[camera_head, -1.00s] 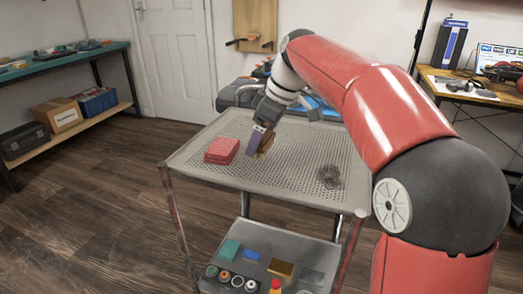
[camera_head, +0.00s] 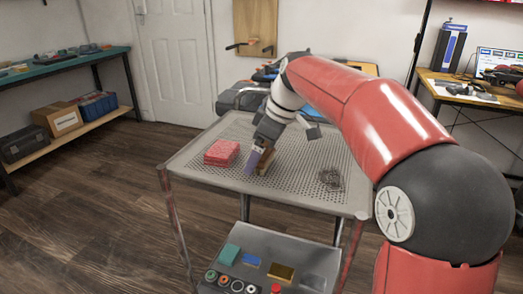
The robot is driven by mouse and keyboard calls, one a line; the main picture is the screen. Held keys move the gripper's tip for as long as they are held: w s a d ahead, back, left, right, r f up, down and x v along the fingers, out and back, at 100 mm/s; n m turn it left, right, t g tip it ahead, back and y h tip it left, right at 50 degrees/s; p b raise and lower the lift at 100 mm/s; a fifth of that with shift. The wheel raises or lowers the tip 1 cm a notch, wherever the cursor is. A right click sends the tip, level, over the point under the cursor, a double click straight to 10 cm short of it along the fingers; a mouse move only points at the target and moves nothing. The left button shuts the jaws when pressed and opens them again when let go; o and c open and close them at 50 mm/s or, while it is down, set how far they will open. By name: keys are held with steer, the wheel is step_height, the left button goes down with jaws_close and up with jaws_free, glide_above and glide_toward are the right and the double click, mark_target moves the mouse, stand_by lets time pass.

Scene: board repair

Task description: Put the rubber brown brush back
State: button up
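My gripper (camera_head: 259,160) is over the middle of the perforated top of the grey cart (camera_head: 195,170), pointing down. The brown brush (camera_head: 264,166) is at its fingertips, and the gripper appears shut on it. The brush is low, at or just above the perforated surface; I cannot tell whether it touches. A purple finger (camera_head: 252,161) covers part of the brush's left side.
A red stack of sponge-like blocks (camera_head: 221,153) lies left of the gripper. A dark wire tangle (camera_head: 330,179) lies to the right. Bare perforated surface lies between these items.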

steer(key=p+v, duration=0.2)
steer(key=v, duration=1)
steer(key=shift+r, duration=0.1)
